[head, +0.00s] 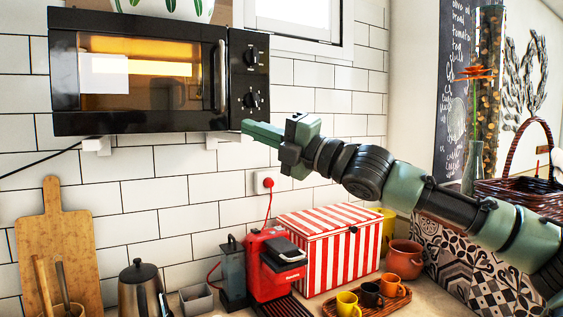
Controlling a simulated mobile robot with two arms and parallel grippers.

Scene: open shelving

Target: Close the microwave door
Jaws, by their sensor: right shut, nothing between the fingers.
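The black microwave (243,40) is mounted high on the tiled wall at the upper left. Its door (140,128) has a lit window and a vertical handle (220,76) on the right side. The door looks flush with the control panel, which carries two round knobs. My right gripper (248,129), green with a dark joint, reaches in from the right. I cannot tell whether the tips touch the microwave. My left gripper is not in view.
Below on the counter stand a red coffee machine (273,270), a red-striped box (330,248), a kettle (141,290) and a tray (392,303) with small cups. A cutting board (55,240) leans on the wall. A wicker basket (515,187) is at right.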

